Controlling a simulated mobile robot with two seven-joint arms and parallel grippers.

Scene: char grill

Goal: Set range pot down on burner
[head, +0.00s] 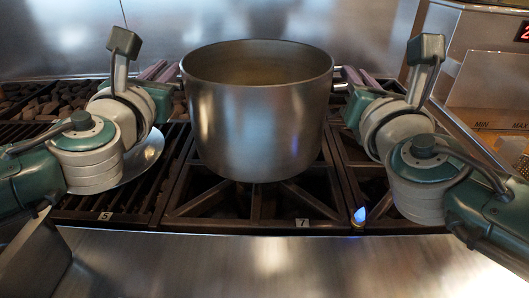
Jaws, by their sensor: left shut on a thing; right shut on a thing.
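The range pot (258,125) is a large, upright steel pot in the middle of the head view. It is over the burner grate (255,205) by the label 7. I cannot tell whether its base touches the grate or is just above it. My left gripper (172,76) is shut at the pot's left side, seemingly on its left handle. My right gripper (345,80) is shut at the right side, seemingly on the right handle. My wrists partly hide both grips.
A grill with dark lumps (50,98) lies at the left. A steel appliance with a red display (490,65) stands at the right. The bare steel front ledge (240,265) is clear.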

